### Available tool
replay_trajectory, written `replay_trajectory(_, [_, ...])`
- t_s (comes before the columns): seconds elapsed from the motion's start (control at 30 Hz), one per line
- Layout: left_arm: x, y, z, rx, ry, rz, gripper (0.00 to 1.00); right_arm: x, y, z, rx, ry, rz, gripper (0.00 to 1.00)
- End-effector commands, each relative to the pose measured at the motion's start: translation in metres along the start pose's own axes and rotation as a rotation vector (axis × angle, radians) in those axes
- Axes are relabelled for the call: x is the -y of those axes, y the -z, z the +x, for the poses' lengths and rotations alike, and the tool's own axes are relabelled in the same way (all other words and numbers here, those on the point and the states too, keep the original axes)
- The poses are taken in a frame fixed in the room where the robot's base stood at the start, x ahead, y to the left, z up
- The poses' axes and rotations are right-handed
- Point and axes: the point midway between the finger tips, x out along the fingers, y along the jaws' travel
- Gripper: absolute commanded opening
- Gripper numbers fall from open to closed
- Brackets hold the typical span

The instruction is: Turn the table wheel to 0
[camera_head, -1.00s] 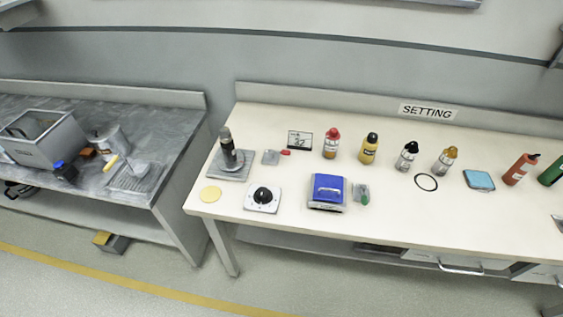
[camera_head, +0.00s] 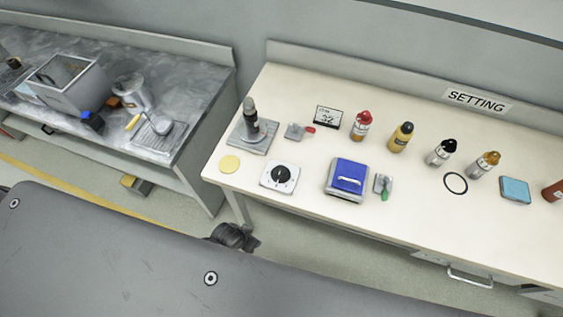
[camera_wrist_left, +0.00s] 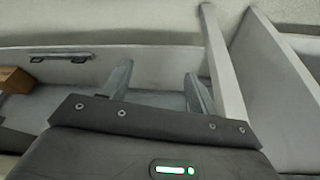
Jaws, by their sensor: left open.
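A round black dial (camera_head: 280,175) on a white square plate with marks around it lies near the front left of the white table (camera_head: 330,225); it is the most wheel-like thing I see. Its pointer setting is too small to read. A small display card (camera_head: 326,116) behind it shows a number that looks like 32. My left gripper (camera_wrist_left: 159,72) is open and empty in the left wrist view, with a grey shelf or bench structure beyond its fingers. No gripper is near the dial. My right gripper is not in view.
Several bottles stand further right. A grey bench (camera_head: 205,100) is at left.

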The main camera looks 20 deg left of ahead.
Motion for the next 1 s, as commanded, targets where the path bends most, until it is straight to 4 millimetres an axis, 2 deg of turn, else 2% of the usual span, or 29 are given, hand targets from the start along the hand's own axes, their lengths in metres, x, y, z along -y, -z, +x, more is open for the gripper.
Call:
replay_trajectory(0.03, [-0.004,0.027,-0.028,-0.03,-0.003,0.017,0.59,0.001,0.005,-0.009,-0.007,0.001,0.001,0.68])
replay_trajectory(0.1, [-0.008,0.054,-0.056,-0.058,-0.005,0.038,0.59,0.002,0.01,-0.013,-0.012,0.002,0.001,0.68])
replay_trajectory(0.2, [-0.012,0.083,-0.094,-0.093,-0.005,0.062,0.59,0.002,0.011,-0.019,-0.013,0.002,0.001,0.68])
replay_trajectory(0.37, [-0.021,0.118,-0.148,-0.144,-0.003,0.099,0.59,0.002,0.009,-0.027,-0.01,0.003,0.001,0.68])
replay_trajectory(0.47, [-0.032,0.149,-0.182,-0.204,-0.01,0.151,0.59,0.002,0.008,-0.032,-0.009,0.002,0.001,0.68])
replay_trajectory(0.5, [-0.041,0.165,-0.191,-0.237,-0.021,0.19,0.59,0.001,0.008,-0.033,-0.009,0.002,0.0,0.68])
replay_trajectory(0.6, [-0.069,0.204,-0.202,-0.326,-0.057,0.306,0.59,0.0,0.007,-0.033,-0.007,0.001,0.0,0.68])
replay_trajectory(0.8, [-0.131,0.266,-0.218,-0.487,-0.146,0.568,0.59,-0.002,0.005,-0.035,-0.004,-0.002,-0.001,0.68])
replay_trajectory(0.9, [-0.165,0.289,-0.23,-0.559,-0.198,0.737,0.59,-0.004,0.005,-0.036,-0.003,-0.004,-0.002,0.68])
replay_trajectory(1.0, [-0.201,0.304,-0.239,-0.612,-0.258,0.955,0.59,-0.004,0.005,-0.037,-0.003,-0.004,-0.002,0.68])
